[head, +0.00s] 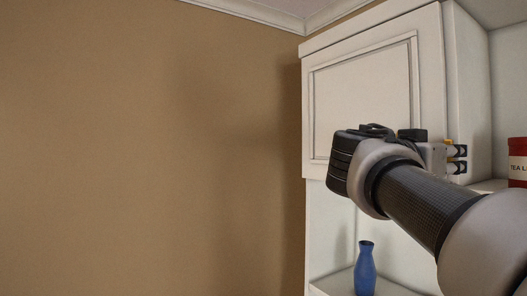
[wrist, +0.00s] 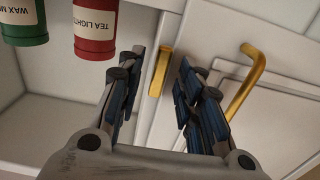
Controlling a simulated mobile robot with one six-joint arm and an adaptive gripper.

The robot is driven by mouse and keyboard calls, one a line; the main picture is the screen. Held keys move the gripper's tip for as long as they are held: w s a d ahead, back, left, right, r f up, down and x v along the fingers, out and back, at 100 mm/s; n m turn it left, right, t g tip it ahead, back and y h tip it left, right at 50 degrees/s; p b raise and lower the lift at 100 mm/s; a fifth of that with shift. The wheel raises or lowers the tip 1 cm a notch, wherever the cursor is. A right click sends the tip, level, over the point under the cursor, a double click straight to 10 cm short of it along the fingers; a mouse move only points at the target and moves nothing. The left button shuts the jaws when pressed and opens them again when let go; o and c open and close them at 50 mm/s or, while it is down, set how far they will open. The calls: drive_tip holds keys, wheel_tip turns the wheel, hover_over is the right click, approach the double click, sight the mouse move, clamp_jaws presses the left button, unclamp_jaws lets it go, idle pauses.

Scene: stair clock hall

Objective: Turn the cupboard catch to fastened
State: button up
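The cupboard catch (wrist: 160,74) is a short brass bar at the door's edge in the wrist view. It lies roughly along the edge line. The white panelled cupboard door (head: 365,92) appears shut in the head view; in the wrist view it carries a bent brass handle (wrist: 247,82). My gripper (wrist: 162,58) is open, with one finger on either side of the catch; I cannot tell whether either finger touches it. In the head view my gripper (head: 457,158) is at the cupboard's right edge, and my arm hides the door's lower right part.
A red tin labelled tea lights (wrist: 96,28) and a green tin (wrist: 23,22) stand on the open shelf beside the cupboard. A blue vase (head: 365,270) stands on the shelf below. The brown wall (head: 150,150) to the left is bare.

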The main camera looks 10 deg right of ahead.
drive_tip(key=shift+w+d, duration=0.15)
drive_tip(key=shift+d, duration=0.05)
drive_tip(key=shift+c, duration=0.5)
clamp_jaws()
